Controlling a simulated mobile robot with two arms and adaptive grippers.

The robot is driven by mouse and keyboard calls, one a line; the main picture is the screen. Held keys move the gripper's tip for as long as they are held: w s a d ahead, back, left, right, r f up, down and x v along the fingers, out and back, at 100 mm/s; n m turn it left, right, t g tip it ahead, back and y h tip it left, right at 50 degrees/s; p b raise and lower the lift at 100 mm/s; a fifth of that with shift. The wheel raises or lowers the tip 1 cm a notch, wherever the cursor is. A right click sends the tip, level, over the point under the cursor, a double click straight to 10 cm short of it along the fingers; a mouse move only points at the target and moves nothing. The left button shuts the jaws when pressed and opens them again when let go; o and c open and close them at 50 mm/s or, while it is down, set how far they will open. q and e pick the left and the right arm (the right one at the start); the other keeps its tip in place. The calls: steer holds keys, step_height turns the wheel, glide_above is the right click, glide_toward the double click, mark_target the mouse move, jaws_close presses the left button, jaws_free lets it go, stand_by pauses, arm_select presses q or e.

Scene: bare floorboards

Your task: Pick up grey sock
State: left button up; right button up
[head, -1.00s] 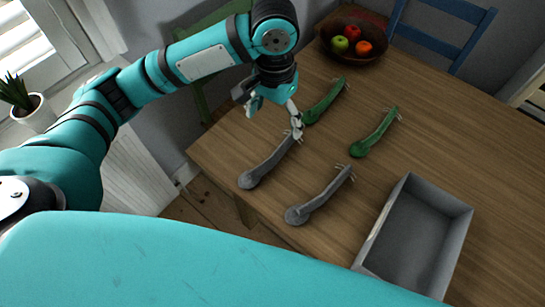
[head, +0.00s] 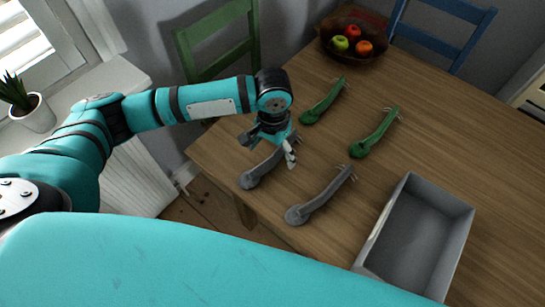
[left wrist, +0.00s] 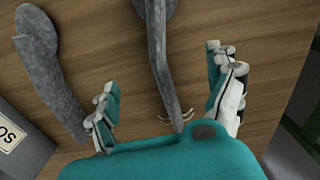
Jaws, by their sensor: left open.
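Two long grey socks lie on the wooden table. The left grey sock (head: 254,176) is partly hidden under my left gripper (head: 270,149), and the other grey sock (head: 319,198) lies to its right. In the left wrist view my left gripper (left wrist: 160,70) is open and empty. One grey sock (left wrist: 161,50) runs between its fingers, with thin strands at the near end. The second grey sock (left wrist: 48,70) lies left of the fingers. I cannot tell whether the fingers touch the sock. My right gripper is not in view.
Two green socks (head: 324,103) (head: 374,136) lie farther back. An open grey box (head: 422,235) stands at the right; its labelled side (left wrist: 15,145) shows in the wrist view. A fruit bowl (head: 352,48) stands at the back, with chairs around.

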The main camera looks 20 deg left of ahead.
mark_target(273, 159)
arm_select(q)
steer(key=shift+f, duration=1.6)
steer(key=shift+c, duration=0.5)
steer(key=c, duration=0.9)
steer(key=shift+c, duration=0.4)
steer(key=shift+r, duration=0.15)
